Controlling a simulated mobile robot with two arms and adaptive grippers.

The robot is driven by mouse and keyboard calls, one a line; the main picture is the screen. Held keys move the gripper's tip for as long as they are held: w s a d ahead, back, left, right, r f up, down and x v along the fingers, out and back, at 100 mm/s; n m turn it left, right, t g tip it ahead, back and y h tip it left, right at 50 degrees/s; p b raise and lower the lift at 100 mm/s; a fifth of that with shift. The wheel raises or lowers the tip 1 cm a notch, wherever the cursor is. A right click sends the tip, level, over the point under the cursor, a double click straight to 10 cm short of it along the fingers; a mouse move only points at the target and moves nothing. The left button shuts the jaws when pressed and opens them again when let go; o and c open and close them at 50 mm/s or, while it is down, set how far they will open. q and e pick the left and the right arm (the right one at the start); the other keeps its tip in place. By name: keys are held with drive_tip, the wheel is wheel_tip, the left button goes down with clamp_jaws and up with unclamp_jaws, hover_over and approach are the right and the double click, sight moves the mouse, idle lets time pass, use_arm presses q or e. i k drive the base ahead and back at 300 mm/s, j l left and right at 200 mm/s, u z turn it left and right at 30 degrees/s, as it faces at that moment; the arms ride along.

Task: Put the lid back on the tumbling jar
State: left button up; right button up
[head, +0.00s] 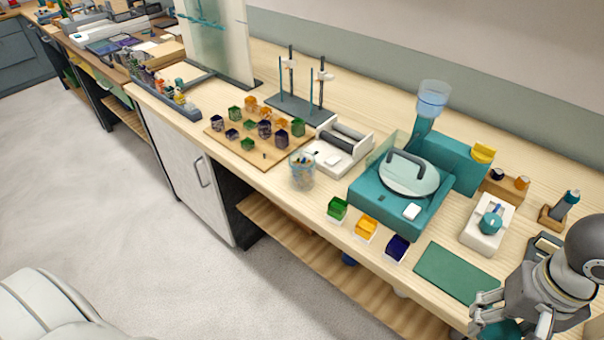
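A clear glass jar (302,172) with small coloured pieces inside stands near the bench's front edge, left of the teal machine; I take it for the tumbling jar. No lid shows on its top. My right gripper (511,322) is at the bottom right, over the front of the bench and far from the jar, its fingers spread apart. A teal thing (506,331) shows between the fingers, partly hidden and cut by the frame edge. I cannot tell whether it is the lid or whether the fingers touch it. My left gripper is out of view.
A white roller unit (352,140) stands just behind the jar. A teal machine (372,198) with a round handled cover stands to its right. Small coloured bins (367,229) line the front edge. A green mat (456,273) lies bare. A board (222,140) holds several coloured pots.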

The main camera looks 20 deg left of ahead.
sight(301, 165)
drive_tip(key=i+l, duration=0.3)
drive_tip(key=l, duration=0.25)
drive_tip(key=u, duration=1.35)
